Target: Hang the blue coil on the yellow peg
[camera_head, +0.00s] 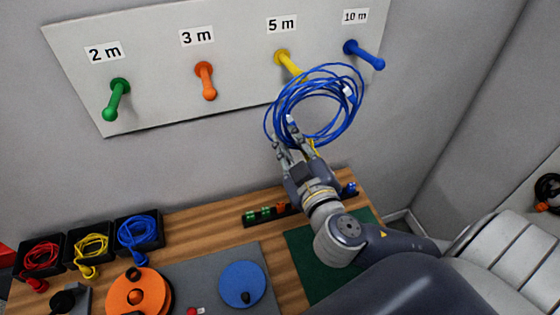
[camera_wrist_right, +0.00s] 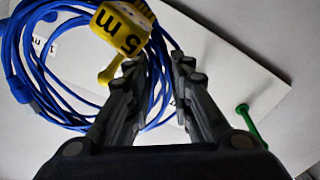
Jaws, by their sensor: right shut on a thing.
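The blue coil (camera_head: 318,105) is held up in front of the pegboard. My right gripper (camera_head: 287,135) is shut on its lower left part. In the right wrist view the coil (camera_wrist_right: 40,75) fills the left side, beside the fingers (camera_wrist_right: 157,75). A yellow tag reading "5 m" (camera_wrist_right: 122,30) shows close to the coil there. The yellow peg (camera_head: 287,62) sticks out under the "5 m" label. The coil's upper left strands cross near its tip; I cannot tell whether the peg is inside the loop. My left gripper is not in view.
The blue peg (camera_head: 363,54) stands close right of the coil; the orange (camera_head: 206,82) and green (camera_head: 117,98) pegs are bare. Below, the wooden table (camera_head: 200,222) holds black bins with red, yellow and blue cables (camera_head: 137,230), an orange reel (camera_head: 138,293) and a blue disc (camera_head: 242,283).

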